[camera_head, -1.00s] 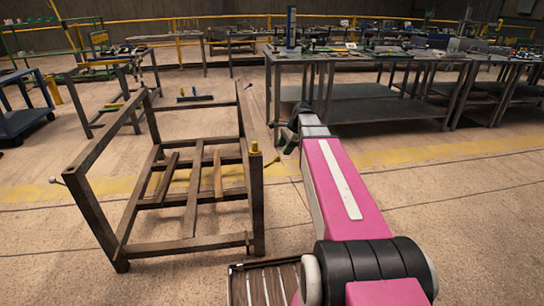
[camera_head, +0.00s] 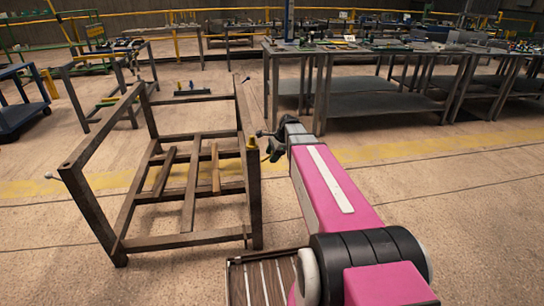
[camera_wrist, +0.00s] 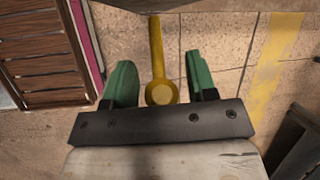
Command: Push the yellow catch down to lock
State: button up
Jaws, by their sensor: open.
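In the wrist view the catch (camera_wrist: 160,92) is a yellow bar with a round end, lying between my two green fingertips. My gripper (camera_wrist: 161,84) is open, with a finger on either side of the catch and a gap visible on both sides. I cannot tell the height between fingers and catch.
Grey worktables (camera_head: 370,103) loaded with tools stand behind and to the right. A blue cart (camera_head: 20,115) is at the far left. The slatted wooden surface (camera_wrist: 38,55) shows at the left of the wrist view. Open floor lies right of the rack.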

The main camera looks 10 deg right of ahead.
jog(key=shift+f, duration=0.15)
jog(key=shift+c, duration=0.3)
grip_shut()
